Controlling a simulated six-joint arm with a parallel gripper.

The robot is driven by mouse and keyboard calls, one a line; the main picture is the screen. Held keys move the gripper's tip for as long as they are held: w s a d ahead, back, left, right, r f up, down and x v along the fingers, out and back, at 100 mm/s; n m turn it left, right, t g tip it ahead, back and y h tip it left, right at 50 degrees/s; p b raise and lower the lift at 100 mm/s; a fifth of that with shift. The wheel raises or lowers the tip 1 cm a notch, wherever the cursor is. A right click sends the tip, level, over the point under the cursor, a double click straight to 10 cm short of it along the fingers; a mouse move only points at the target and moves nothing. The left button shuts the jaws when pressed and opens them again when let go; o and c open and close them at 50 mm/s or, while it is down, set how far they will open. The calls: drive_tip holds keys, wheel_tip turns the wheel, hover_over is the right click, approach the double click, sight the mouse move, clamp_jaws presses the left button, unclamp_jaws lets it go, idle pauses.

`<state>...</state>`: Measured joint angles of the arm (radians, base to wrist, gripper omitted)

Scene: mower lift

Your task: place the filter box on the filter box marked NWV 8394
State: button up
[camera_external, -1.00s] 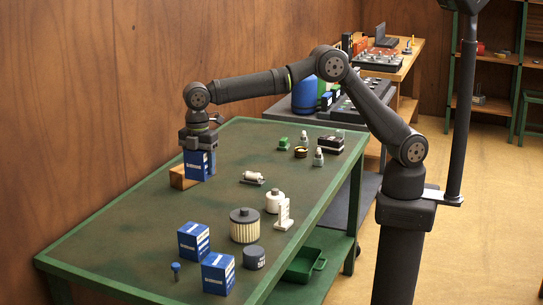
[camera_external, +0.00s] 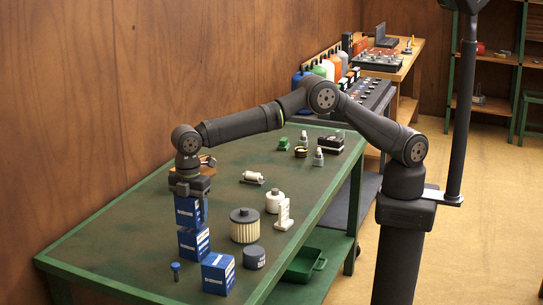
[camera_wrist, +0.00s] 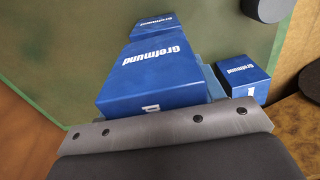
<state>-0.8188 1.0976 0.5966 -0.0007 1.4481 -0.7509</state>
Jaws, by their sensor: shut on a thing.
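My gripper (camera_external: 188,190) is shut on a blue filter box (camera_external: 187,211), held upright in the external view. A second blue filter box (camera_external: 194,243) stands on the table just below it in the picture; I cannot tell whether the two touch. A third blue filter box (camera_external: 218,273) stands nearer the table's front. In the wrist view the held box (camera_wrist: 150,78) is the large one at the jaws, with other blue boxes beyond it and to its right (camera_wrist: 243,78). The marking NWV 8394 is not legible on any box.
A blue-topped small item (camera_external: 175,267) stands close to the lower boxes. The table's left front (camera_external: 110,245) is clear.

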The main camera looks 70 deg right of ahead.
drive_tip(key=shift+f, duration=0.85)
drive_tip(key=o, duration=1.2)
drive_tip(key=shift+f, duration=0.2)
drive_tip(key=shift+c, duration=0.2)
drive_tip(key=shift+r, duration=0.1)
wheel_tip(320, 180, up, 12)
drive_tip(key=shift+r, duration=0.1)
